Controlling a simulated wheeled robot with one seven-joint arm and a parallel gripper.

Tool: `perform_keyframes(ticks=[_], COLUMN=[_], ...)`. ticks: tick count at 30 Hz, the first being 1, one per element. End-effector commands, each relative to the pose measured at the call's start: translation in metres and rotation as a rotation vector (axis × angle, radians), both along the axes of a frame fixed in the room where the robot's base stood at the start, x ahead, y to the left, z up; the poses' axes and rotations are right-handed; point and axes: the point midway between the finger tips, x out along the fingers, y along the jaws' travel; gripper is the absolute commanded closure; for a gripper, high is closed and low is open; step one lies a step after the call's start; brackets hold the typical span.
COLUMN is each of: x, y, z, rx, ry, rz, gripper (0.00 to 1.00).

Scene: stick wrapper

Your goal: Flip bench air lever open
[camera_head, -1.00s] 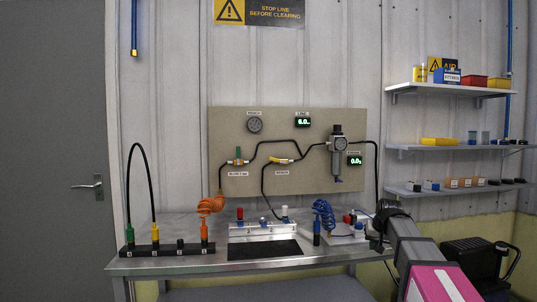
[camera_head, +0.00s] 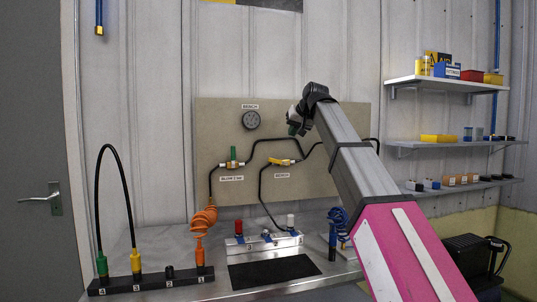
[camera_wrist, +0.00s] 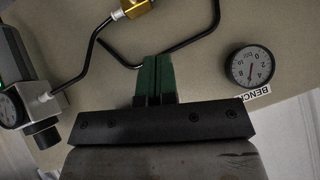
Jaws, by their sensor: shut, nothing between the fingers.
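The bench valve with a yellow lever (camera_head: 281,162) sits in the black line on the beige panel (camera_head: 215,120), above a small label. Its lever looks roughly along the pipe, slightly tilted; its exact angle is too small to tell. In the wrist view a brass valve body (camera_wrist: 137,8) shows at the top edge, cut off by the frame. My gripper (camera_head: 292,130) is raised before the panel, above and right of the yellow lever. Its green fingers (camera_wrist: 157,60) are shut together and empty, apart from the brass valve.
A green-lever valve (camera_head: 233,158) is left of the yellow one. A round gauge (camera_head: 251,120) is above, also in the wrist view (camera_wrist: 250,66). My arm hides the regulator side. The bench (camera_head: 150,240) carries hoses, a black mat (camera_head: 273,272) and small fittings. Shelves (camera_head: 455,85) stand right.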

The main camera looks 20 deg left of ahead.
Motion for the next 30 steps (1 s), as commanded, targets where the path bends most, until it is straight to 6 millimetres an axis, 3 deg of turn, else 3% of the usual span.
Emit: perform_keyframes(ticks=[3,8,23,30], x=[-0.003,0.002,0.048,0.042], y=[0.004,0.011,0.058,0.063], z=[0.011,0.004,-0.058,-0.088], rx=[0.006,0.007,0.006,0.007], ry=[-0.007,-0.007,-0.006,-0.007], rz=[0.008,0.008,0.009,0.007], gripper=[1.0,1.0,1.0,1.0])
